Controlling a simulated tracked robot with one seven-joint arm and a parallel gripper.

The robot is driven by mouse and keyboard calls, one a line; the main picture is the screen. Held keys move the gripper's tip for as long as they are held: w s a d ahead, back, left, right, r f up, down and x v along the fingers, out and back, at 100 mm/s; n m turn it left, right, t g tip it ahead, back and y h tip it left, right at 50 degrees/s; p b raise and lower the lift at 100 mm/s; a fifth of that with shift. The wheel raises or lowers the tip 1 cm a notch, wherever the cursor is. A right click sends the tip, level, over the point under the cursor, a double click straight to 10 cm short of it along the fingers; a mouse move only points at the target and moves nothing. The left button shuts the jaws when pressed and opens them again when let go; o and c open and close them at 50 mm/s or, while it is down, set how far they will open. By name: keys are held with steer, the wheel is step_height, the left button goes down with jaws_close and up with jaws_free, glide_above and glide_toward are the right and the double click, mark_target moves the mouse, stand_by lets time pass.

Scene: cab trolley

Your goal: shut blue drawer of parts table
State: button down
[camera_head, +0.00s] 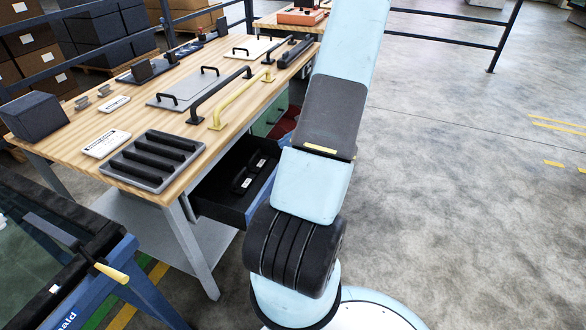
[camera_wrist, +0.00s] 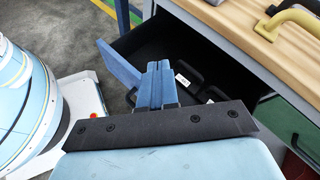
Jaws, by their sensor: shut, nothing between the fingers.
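The parts table (camera_head: 95,120) has a wooden top and fills the left of the head view. Its blue drawer (camera_head: 222,212) stands pulled out below the front edge, with a dark inside holding black handled parts with white labels. In the wrist view the drawer's blue front panel (camera_wrist: 119,66) shows just left of my gripper (camera_wrist: 160,66). My gripper's blue fingers are together and empty, and they overlap the drawer in the picture. I cannot tell whether they touch the panel. In the head view my arm hides the gripper and part of the drawer.
A green drawer (camera_head: 270,117) with red contents is beside the blue one. Yellow (camera_head: 240,99) and black handles, a slotted tray (camera_head: 153,160) and a dark box lie on the table. A blue-framed trolley (camera_head: 75,265) stands at lower left. The right-hand floor is clear.

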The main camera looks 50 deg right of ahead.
steer(key=s+d+f+m+t+h, duration=0.2)
steer(key=s+d+f+m+t, duration=0.35)
steer(key=f, duration=0.25)
steer(key=s+d+f+m+t+h, duration=0.2)
steer(key=s+d+f+m+t, duration=0.3)
steer(key=f, duration=0.4)
steer(key=shift+m, duration=0.45)
steer(key=x, duration=1.4)
steer(key=shift+w+d+f, duration=0.1)
steer(key=shift+w+d, duration=0.1)
steer(key=shift+d, duration=0.05)
